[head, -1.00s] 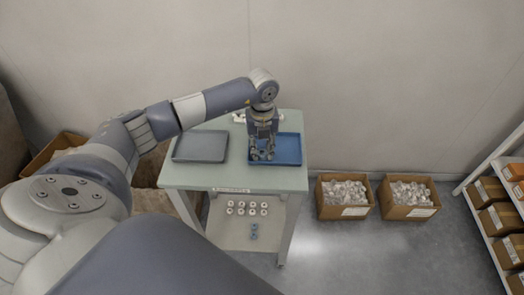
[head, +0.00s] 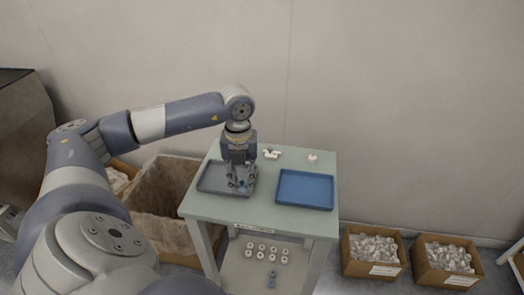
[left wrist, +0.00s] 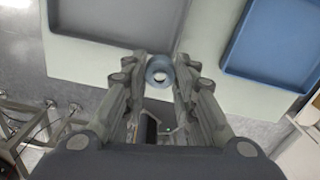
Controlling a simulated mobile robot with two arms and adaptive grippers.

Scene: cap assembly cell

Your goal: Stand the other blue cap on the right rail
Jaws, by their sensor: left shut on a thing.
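My left gripper (head: 241,185) is over the right part of the grey tray (head: 207,181) on the table. In the left wrist view it is shut on a blue cap (left wrist: 158,62), a ring with a hole, held between the fingertips. The cap shows only as a small bluish spot in the head view. The blue tray (head: 305,190) lies to the right and looks empty. Two more blue caps (head: 272,273) are on the lower shelf below, in front of rows of white caps (head: 267,248). I cannot make out the right rail. My right gripper is not in view.
Small white parts (head: 271,154) and another white piece (head: 312,158) stand at the table's back edge. Two cardboard boxes (head: 372,262) of white pieces are on the floor at right. A large brown bin (head: 165,200) stands left of the table. The front of the tabletop is clear.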

